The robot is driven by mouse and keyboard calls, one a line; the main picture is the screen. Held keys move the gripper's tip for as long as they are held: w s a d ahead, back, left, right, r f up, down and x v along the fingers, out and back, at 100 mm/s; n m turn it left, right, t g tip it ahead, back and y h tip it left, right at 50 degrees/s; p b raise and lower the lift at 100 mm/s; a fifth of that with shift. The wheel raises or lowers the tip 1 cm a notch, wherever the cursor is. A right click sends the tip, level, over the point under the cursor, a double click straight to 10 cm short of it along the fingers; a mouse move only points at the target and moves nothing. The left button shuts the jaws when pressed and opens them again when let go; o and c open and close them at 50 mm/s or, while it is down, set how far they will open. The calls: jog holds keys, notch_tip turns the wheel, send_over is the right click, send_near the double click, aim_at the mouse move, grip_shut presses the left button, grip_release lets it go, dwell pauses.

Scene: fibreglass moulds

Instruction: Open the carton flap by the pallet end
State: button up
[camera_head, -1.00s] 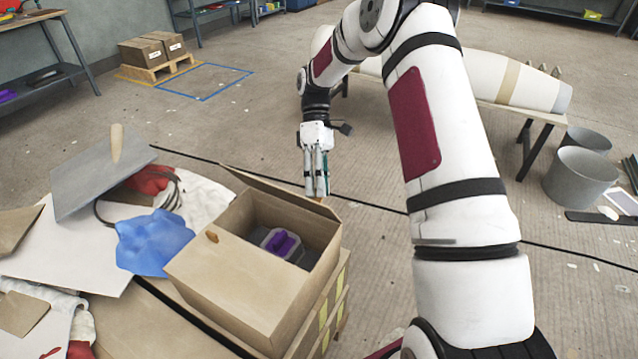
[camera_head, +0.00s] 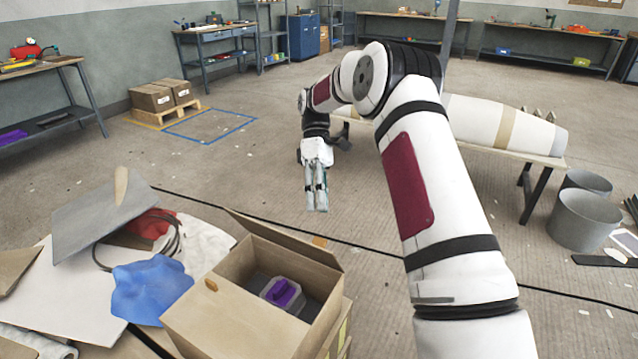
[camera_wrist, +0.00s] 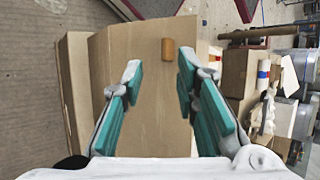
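The open cardboard carton (camera_head: 240,318) stands at the lower middle of the head view. Its far flap (camera_head: 285,242) is raised along the back edge, tilted outward, with an orange-brown tab (camera_head: 319,241) at its edge. Another brown tab (camera_head: 211,285) shows on the carton's near-left panel. My gripper (camera_head: 316,209) is above and beyond the far flap, fingers pointing down. In the wrist view my gripper (camera_wrist: 159,63) is open and empty, with a cardboard panel (camera_wrist: 150,105) and its tab (camera_wrist: 168,49) beyond the fingers. The gripper appears apart from the flap.
A purple object (camera_head: 284,292) lies inside the carton. A blue cloth (camera_head: 150,290) and a grey board (camera_head: 95,222) lie to its left. Grey buckets (camera_head: 580,220) and a bench with a white cylinder (camera_head: 500,125) stand right.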

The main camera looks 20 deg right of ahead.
jog(key=v, duration=0.4)
jog(key=shift+w+r, duration=0.15)
dwell(0.4)
jog(key=s+a+r+m+t+h+p, duration=0.2)
jog(key=s+a+r+t+p, duration=0.1)
jog(key=s+r, duration=0.65)
jog(key=s+a+r+m+t+h+p, duration=0.1)
jog(key=s+a+r+m+t+p, duration=0.15)
jog(key=s+r, duration=0.65)
jog(key=s+a+r+m+t+p, duration=0.1)
jog(key=s+r+m+t+p, duration=0.1)
jog(key=s, duration=0.7)
jog(key=s+a+r+m+t+p, duration=0.1)
jog(key=s+r+m+t+p, duration=0.1)
jog(key=s, duration=0.8)
jog(key=r+t+p, duration=0.1)
jog(key=t+p, duration=0.1)
jog(key=t, duration=0.1)
jog(key=shift+s+a, duration=0.35)
jog(key=shift+a, duration=0.05)
